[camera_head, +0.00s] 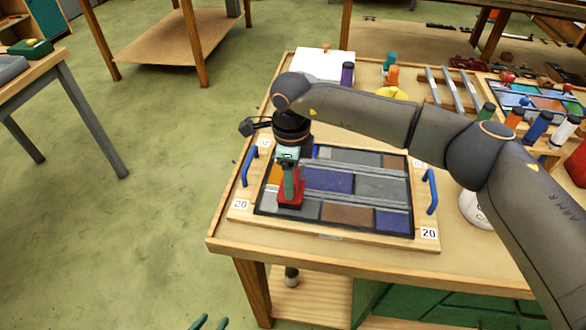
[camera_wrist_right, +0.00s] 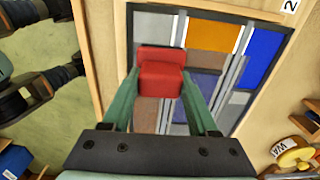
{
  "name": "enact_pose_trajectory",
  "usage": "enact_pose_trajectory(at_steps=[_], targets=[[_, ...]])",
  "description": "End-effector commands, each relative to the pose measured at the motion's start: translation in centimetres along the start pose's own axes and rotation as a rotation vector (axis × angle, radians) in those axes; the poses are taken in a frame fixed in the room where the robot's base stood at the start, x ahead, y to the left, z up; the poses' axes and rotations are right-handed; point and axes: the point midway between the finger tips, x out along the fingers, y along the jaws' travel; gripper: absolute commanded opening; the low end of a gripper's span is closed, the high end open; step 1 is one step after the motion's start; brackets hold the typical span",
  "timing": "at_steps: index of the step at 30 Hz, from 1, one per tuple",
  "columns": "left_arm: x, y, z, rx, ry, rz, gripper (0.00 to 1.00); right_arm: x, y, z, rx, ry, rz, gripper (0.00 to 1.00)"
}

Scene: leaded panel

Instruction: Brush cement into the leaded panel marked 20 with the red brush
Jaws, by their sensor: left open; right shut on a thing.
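The leaded panel (camera_head: 352,212) marked 20 lies on a wooden board (camera_head: 330,238) with two blue handles and 20 labels at its corners. It has grey, blue, brown and orange panes with dark and light lead lines, and also shows in the right wrist view (camera_wrist_right: 209,35). My right gripper (camera_head: 290,183) is shut on the red brush (camera_head: 290,196), above the panel's left side. The brush shows between the green fingers in the right wrist view (camera_wrist_right: 160,72); I cannot tell whether it touches the glass. My left gripper (camera_head: 212,323) is open at the bottom edge, only its fingertips showing.
A white box (camera_head: 324,65), a purple bottle (camera_head: 347,74) and a yellow item (camera_head: 392,93) stand behind the panel. Several bottles and another coloured panel (camera_head: 535,105) are at the right. A white round container (camera_head: 474,208) is partly behind my right arm.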

Motion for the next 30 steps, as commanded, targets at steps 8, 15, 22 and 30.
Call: enact_pose_trajectory(at_steps=[8,15,22,30], targets=[[0.0,0.0,0.0,0.0,0.0,0.0,0.5,0.1,0.2,0.0,0.0,0.0,0.001,0.08],[-0.2,0.0,-0.2,0.0,0.0,0.0,0.5,0.0,1.2,0.0,-0.002,0.0,0.001,0.08],[-0.4,0.0,-0.4,0.0,0.0,0.0,0.5,0.0,2.9,0.1,-0.001,-0.001,0.001,0.08],[-0.4,0.0,-0.4,0.0,0.0,0.0,0.5,0.0,3.3,0.1,0.001,-0.001,0.001,0.08]])
